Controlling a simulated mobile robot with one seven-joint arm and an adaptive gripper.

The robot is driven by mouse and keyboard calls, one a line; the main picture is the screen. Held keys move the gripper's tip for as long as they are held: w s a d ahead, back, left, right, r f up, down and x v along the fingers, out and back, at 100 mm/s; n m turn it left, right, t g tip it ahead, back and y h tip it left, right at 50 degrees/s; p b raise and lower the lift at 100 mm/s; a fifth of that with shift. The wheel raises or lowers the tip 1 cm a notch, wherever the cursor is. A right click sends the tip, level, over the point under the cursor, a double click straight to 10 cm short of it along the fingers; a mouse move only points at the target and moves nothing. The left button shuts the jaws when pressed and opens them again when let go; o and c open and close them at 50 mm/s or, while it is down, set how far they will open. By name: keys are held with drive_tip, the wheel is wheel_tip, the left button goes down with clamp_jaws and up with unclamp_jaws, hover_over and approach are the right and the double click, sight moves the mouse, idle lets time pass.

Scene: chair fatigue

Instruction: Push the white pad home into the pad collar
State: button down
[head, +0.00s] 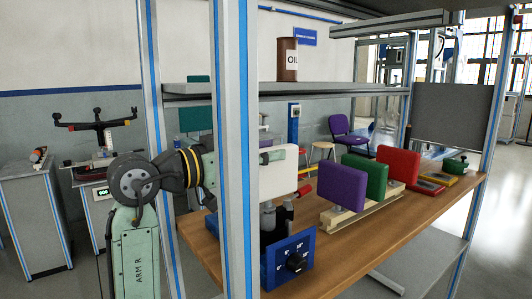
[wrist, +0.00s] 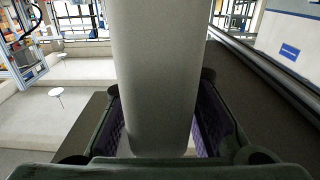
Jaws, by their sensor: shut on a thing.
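The white pad (head: 279,174) is upright in the head view, just right of the near rack post. It also fills the middle of the wrist view (wrist: 158,75) as a pale slab. My gripper (wrist: 160,125) is shut on it, with a purple-lined finger on each side. In the head view, one dark green finger (head: 272,156) shows against the pad's upper edge; the post hides much of the wrist. Below the pad stands a black fixture with grey cylinders (head: 267,214). I cannot tell whether this is the pad collar, or whether the pad touches it.
The post (head: 232,150) and upper shelf (head: 345,90) bound the space. Bare wood (head: 400,225) lies in front.

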drive_tip(key=shift+f, duration=0.45)
drive_tip(key=c, duration=1.2)
unclamp_jaws()
drive_tip(key=shift+c, duration=0.2)
drive_tip(key=v, duration=1.2)
